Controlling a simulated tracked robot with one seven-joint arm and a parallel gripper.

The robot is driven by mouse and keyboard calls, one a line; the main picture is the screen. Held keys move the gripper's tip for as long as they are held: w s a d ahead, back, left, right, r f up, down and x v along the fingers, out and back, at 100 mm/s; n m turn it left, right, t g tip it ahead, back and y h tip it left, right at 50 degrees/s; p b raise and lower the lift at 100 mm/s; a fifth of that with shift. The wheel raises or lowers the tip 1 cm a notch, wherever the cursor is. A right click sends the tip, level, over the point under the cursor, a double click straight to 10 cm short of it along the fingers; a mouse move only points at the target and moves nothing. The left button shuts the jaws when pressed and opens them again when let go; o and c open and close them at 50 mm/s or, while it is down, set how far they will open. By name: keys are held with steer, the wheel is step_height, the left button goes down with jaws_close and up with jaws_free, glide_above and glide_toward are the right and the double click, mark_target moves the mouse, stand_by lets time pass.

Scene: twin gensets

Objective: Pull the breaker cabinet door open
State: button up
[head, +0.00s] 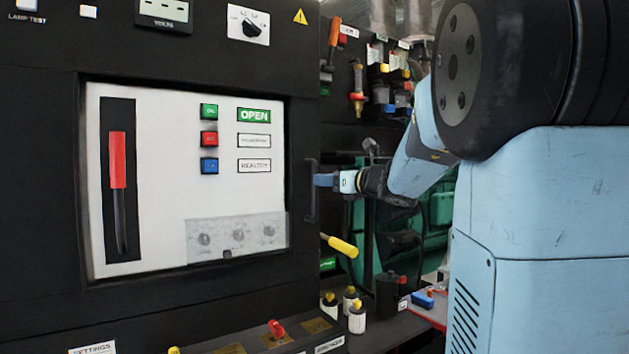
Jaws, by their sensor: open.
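The breaker cabinet door (40,240) is a large black panel on the left in the head view, flat with the cabinet front as far as I can see. It frames a white breaker face (165,190) with a red lever (117,160) and a green OPEN label (254,115). A black vertical handle (311,200) stands at the door's right edge. My gripper (322,180), with blue fingers, is at the handle from the right, about mid-height. It is open. I cannot tell whether the fingers are around the handle or only beside it.
Right of the door, a yellow-handled lever (340,245) sticks out below my gripper. Colored valves (357,90) hang above. Small yellow-capped bottles (357,317) and a black canister (387,294) stand below. Green machinery (430,225) is behind my arm.

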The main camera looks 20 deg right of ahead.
steer(key=shift+x, duration=2.8)
jaws_close()
